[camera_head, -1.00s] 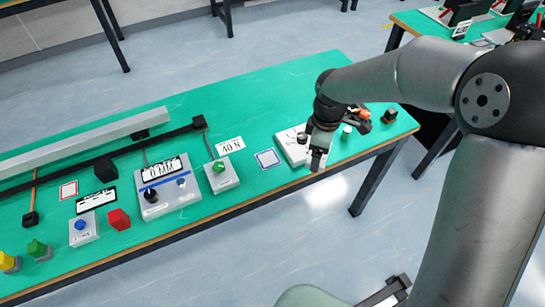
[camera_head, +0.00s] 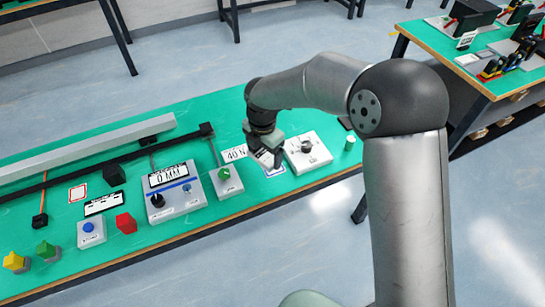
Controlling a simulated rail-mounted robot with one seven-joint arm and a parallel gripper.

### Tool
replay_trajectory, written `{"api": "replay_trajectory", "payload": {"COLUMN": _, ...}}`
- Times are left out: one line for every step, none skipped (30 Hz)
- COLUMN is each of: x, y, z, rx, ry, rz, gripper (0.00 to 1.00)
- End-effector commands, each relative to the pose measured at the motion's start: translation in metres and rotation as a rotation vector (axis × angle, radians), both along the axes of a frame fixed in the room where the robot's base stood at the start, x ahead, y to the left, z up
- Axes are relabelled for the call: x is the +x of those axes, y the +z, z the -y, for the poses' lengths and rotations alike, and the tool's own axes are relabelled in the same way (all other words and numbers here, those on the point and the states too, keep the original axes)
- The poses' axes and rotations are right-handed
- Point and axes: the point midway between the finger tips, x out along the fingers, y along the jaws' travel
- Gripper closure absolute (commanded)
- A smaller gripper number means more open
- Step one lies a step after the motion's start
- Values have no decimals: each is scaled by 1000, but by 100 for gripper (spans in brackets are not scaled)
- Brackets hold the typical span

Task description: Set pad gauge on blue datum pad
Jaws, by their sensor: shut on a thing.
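The blue datum pad (camera_head: 274,174) is a flat white square with a blue outline on the green bench, partly hidden by my gripper. My gripper (camera_head: 266,156) points down over the pad's far left part. It is shut on a small pale and dark thing, which seems to be the pad gauge (camera_head: 265,160). The fingers cover much of it. I cannot tell whether it touches the pad or hangs just above it.
Right of the pad stands a white box with a dark knob (camera_head: 307,152); a green-topped cylinder (camera_head: 349,143) is beyond it. The bench's front edge is close.

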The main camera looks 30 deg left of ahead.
Motion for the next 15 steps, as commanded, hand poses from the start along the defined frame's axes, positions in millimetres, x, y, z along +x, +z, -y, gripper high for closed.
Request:
{"api": "replay_trajectory", "payload": {"x": 7, "y": -12, "z": 1, "rx": -4, "ry": -1, "rz": -5, "gripper": 46}}
{"api": "replay_trajectory", "payload": {"x": 11, "y": -17, "z": 1, "rx": -4, "ry": 0, "rz": -4, "gripper": 46}}
{"api": "replay_trajectory", "payload": {"x": 17, "y": -23, "z": 1, "rx": -3, "ry": 0, "rz": -4, "gripper": 46}}
{"api": "replay_trajectory", "payload": {"x": 20, "y": -28, "z": 2, "rx": -2, "ry": -1, "rz": -4, "gripper": 46}}
{"api": "replay_trajectory", "payload": {"x": 23, "y": -32, "z": 2, "rx": -3, "ry": -1, "rz": -4, "gripper": 46}}
{"api": "replay_trajectory", "payload": {"x": 27, "y": -36, "z": 2, "rx": -3, "ry": 0, "rz": -3, "gripper": 46}}
{"api": "replay_trajectory", "payload": {"x": 29, "y": -38, "z": 2, "rx": -2, "ry": 0, "rz": -2, "gripper": 46}}
{"api": "replay_trajectory", "payload": {"x": 31, "y": -40, "z": 2, "rx": -2, "ry": 0, "rz": -2, "gripper": 46}}
{"api": "replay_trajectory", "payload": {"x": 32, "y": -42, "z": 2, "rx": -2, "ry": 0, "rz": -2, "gripper": 46}}
{"api": "replay_trajectory", "payload": {"x": 33, "y": -43, "z": 2, "rx": -2, "ry": 0, "rz": -2, "gripper": 46}}
{"api": "replay_trajectory", "payload": {"x": 34, "y": -44, "z": 2, "rx": -1, "ry": 0, "rz": -2, "gripper": 46}}
{"api": "replay_trajectory", "payload": {"x": 36, "y": -46, "z": 2, "rx": -1, "ry": 0, "rz": -2, "gripper": 46}}
{"api": "replay_trajectory", "payload": {"x": 37, "y": -48, "z": 3, "rx": -2, "ry": -1, "rz": -2, "gripper": 46}}
{"api": "replay_trajectory", "payload": {"x": 39, "y": -51, "z": 3, "rx": -2, "ry": -1, "rz": -2, "gripper": 46}}
{"api": "replay_trajectory", "payload": {"x": 43, "y": -55, "z": 3, "rx": -2, "ry": -2, "rz": -2, "gripper": 46}}
